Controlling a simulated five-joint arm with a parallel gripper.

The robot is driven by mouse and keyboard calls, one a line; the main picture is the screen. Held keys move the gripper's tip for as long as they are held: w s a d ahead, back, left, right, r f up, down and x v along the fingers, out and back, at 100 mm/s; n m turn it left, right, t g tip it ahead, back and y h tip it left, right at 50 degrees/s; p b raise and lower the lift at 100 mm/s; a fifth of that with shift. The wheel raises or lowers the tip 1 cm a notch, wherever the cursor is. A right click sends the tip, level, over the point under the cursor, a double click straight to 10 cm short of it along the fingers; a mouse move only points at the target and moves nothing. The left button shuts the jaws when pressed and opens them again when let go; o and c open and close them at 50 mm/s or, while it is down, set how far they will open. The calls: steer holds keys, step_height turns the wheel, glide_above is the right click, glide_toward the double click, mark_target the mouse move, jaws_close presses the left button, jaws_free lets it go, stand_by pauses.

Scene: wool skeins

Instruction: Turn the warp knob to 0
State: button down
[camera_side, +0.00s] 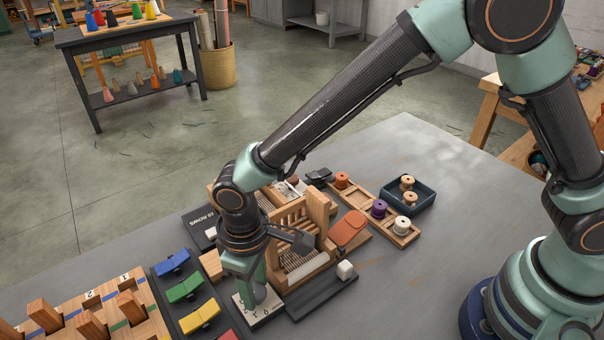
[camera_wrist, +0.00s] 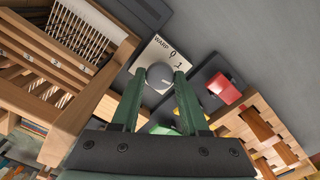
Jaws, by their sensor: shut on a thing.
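The warp knob (camera_wrist: 160,77) is a round grey knob on a white plate (camera_wrist: 148,52) marked WARP, with the figures 0 and 1 visible in the wrist view. My gripper (camera_wrist: 158,80) points down, its two green fingers on either side of the knob, shut on it. In the side view my gripper (camera_side: 256,293) stands over the white plate (camera_side: 270,309) and hides most of the knob. I cannot make out which figure the knob points to.
A small wooden loom (camera_side: 303,245) stands close behind the plate. Blue (camera_side: 171,263), green (camera_side: 185,287) and yellow (camera_side: 200,317) rockers lie to the left, beside a wooden peg block (camera_side: 110,308). Spools and a dark tray (camera_side: 424,197) lie right. The table's right front is clear.

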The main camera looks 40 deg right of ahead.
mark_target(256, 290)
steer(key=shift+n, duration=0.3)
steer(key=c, duration=0.7)
jaws_free()
steer(key=shift+r, duration=0.1)
step_height(256, 290, up, 12)
